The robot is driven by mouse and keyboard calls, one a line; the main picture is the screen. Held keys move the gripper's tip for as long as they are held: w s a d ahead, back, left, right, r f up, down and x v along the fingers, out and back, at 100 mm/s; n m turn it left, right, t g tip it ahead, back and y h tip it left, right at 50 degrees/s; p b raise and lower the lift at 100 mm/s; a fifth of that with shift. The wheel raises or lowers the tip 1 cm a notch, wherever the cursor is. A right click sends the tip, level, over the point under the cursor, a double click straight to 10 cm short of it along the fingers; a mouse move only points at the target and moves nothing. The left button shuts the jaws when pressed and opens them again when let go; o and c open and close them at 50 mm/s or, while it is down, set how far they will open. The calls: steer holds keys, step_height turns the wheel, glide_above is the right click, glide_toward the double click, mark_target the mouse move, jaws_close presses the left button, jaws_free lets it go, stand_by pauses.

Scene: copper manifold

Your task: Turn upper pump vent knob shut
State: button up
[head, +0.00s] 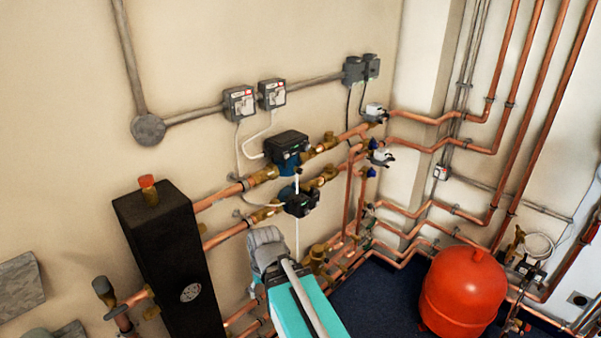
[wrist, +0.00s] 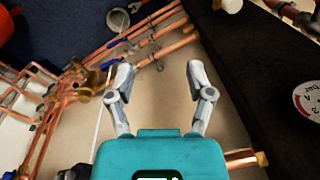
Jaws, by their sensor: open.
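The upper pump (head: 287,148), dark with a blue body, sits on the upper pipe run on the wall in the head view. Its vent knob is too small to make out. The lower pump (head: 299,201) hangs just below it. My gripper (wrist: 158,78) is open in the wrist view, its two grey fingers spread with only bare wall and pipe behind them. Nothing is between the fingers. In the head view my teal and grey arm reaches in from the bottom, below both pumps and apart from the upper one.
A black cabinet (head: 165,255) with a round gauge (wrist: 306,102) stands left of the pumps. A red tank (head: 463,290) stands on the floor at right. Copper pipes and a brass fitting (wrist: 90,80) lie near my gripper.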

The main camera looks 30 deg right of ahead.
steer(key=w+d+r+m+t+y, duration=0.3)
steer(key=w+m+y, duration=0.1)
steer(key=w+m, duration=0.25)
steer(key=m+t+y, duration=0.1)
steer(key=m+t, duration=1.3)
steer(key=m, duration=0.8)
glide_toward(301, 172)
steer(key=v, duration=0.3)
steer(key=shift+d+r, duration=0.25)
steer(key=shift+d, duration=0.05)
steer(key=x, duration=1.3)
steer(key=shift+w+a+f, duration=0.25)
steer(key=shift+w+a, duration=0.05)
jaws_close()
